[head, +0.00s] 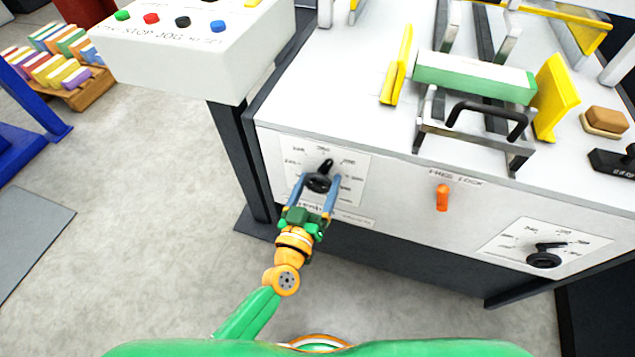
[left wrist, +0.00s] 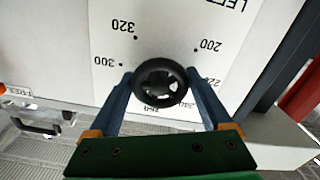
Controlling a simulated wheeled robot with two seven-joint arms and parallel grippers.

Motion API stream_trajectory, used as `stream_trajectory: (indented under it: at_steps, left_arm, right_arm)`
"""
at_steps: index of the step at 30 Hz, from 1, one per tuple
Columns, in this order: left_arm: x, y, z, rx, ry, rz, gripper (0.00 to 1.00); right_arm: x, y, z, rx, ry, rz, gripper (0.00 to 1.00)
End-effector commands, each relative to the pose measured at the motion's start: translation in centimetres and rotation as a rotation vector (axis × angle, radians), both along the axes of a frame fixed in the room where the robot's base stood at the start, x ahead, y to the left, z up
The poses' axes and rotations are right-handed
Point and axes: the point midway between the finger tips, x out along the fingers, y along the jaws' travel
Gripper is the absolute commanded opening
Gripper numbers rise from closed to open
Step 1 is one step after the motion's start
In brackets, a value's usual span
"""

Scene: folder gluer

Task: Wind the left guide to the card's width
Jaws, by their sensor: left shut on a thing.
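The left guide's knob (head: 318,182) is a black round handwheel with a pointer, on a white dial plate (head: 350,165) at the machine's front left. It also shows in the left wrist view (left wrist: 161,83), with printed numbers such as 320, 300 and 200 around it. My left gripper (head: 318,191) is shut on the knob, one blue finger on each side. The yellow left guide (head: 398,66) stands left of a green and white carton stack (head: 474,77), with a gap between them. My right gripper is not in view.
A yellow right guide (head: 555,97) stands by the stack's right end. An orange lever (head: 442,197) and a second dial knob (head: 543,259) are on the front panel. A button box (head: 190,45) overhangs at upper left.

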Motion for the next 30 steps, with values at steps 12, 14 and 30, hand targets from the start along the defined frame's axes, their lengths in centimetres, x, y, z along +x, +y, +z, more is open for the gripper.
stream_trajectory:
  at_steps: [12,14,30]
  left_arm:
    - [-0.1,-0.1,-0.2,-0.373,0.125,0.000,0.27]
    - [-0.1,-0.1,-0.1,-0.427,0.143,0.000,0.27]
    - [-0.1,-0.2,-0.1,-0.877,0.291,0.000,0.27]
  right_arm:
    - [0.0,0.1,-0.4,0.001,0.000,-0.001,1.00]
    - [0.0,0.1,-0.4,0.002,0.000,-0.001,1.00]
    - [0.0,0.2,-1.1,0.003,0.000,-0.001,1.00]
